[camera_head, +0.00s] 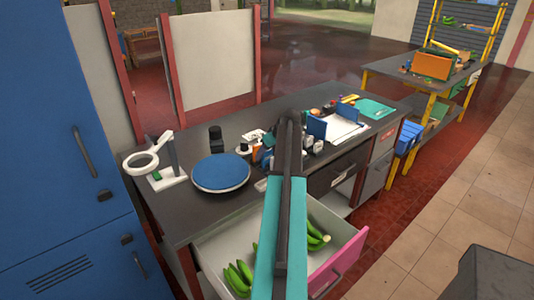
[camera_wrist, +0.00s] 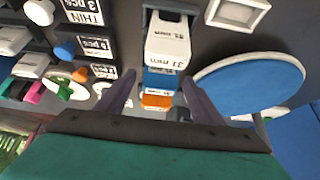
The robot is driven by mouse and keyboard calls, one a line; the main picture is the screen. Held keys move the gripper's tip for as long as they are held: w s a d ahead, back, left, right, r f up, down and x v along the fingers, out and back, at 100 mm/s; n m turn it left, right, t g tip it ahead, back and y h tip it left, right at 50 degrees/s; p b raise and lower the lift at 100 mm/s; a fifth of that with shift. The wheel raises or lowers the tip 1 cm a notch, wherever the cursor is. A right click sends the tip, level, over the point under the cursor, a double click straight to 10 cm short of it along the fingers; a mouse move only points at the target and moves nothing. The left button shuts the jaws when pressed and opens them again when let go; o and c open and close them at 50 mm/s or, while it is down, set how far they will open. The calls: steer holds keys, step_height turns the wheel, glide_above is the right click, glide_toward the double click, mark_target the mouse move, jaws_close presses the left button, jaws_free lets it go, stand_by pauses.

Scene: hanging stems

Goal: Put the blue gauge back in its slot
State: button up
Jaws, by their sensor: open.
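In the wrist view, a blue gauge block (camera_wrist: 160,79) with a white label lies between a white labelled block (camera_wrist: 168,40) and an orange labelled block (camera_wrist: 157,100), in one row. The white block's far end meets a dark holder (camera_wrist: 172,8). I cannot tell whether the blue block is seated in a slot, and no empty slot is clear to me. My gripper (camera_wrist: 158,77) is open, with one dark finger on each side of the row near the blue block. I see no firm contact. In the head view my arm hides the gripper and most of this area.
A round blue-topped disc (camera_head: 221,172) lies close right of the row in the wrist view (camera_wrist: 255,75). A white magnifier (camera_head: 148,163) stands at the left. Labelled boxes (camera_wrist: 88,12) crowd the row's left. Below, an open drawer (camera_head: 215,245) holds green bananas (camera_head: 238,276).

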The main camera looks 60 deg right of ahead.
steer(key=b+v, duration=0.3)
steer(key=v, duration=1)
steer(key=shift+s+r, duration=0.25)
steer(key=shift+r, duration=0.05)
stand_by(0.5)
